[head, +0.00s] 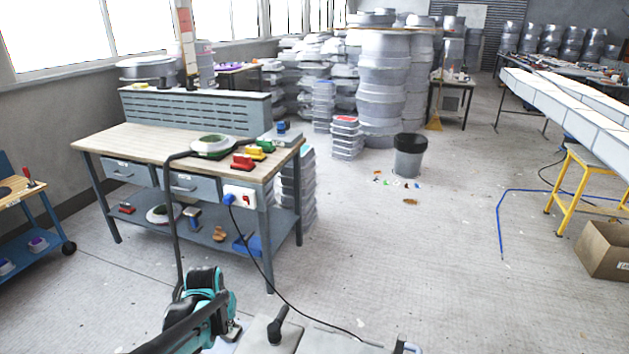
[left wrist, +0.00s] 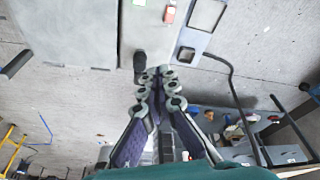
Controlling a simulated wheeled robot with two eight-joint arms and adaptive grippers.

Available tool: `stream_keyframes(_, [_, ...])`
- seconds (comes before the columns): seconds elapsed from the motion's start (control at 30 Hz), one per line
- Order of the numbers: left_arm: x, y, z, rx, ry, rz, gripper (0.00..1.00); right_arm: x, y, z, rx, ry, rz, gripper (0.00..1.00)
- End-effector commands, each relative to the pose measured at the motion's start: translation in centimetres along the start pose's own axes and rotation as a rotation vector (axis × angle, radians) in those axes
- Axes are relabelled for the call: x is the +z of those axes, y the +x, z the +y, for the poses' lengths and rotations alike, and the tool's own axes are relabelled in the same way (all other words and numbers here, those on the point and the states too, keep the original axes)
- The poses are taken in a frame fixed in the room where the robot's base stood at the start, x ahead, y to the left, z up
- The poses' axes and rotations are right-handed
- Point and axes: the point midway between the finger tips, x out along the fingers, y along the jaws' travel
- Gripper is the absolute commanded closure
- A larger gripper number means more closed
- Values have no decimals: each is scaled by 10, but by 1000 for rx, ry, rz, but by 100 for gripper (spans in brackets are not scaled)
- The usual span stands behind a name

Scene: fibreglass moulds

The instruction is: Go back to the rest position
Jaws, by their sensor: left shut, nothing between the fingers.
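My left arm comes in from the bottom left of the head view, teal and black. Its gripper (head: 233,329) is low, in front of the workbench and apart from it. In the left wrist view the two fingers of the left gripper (left wrist: 158,76) meet at their tips, with nothing between them. My right gripper is in neither view.
A wooden-topped workbench (head: 140,142) with red, yellow and green tools stands ahead left. A black cable (head: 265,272) hangs from its socket box (head: 240,196) to the floor area. A grey bin (head: 409,160) and stacked moulds stand behind. Open floor (head: 420,260) lies to the right.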

Motion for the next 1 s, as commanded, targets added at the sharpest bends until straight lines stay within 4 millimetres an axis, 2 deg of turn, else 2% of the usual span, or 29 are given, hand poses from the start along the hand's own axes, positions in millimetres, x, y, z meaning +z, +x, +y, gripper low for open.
stream_keyframes(0.03, [10,-21,4,2,8,23,100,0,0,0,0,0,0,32])
stream_keyframes(0.2, [44,-78,16,11,32,107,100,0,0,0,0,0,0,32])
stream_keyframes(0.4, [94,-122,26,24,59,204,100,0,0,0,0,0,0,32])
stream_keyframes(0.6, [141,-141,32,37,81,290,100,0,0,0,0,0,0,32])
stream_keyframes(0.7, [156,-143,33,42,88,319,100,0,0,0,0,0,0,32])
stream_keyframes(0.83, [165,-144,34,45,93,338,100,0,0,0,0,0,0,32])
stream_keyframes(1.0, [167,-144,34,46,94,343,100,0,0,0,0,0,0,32])
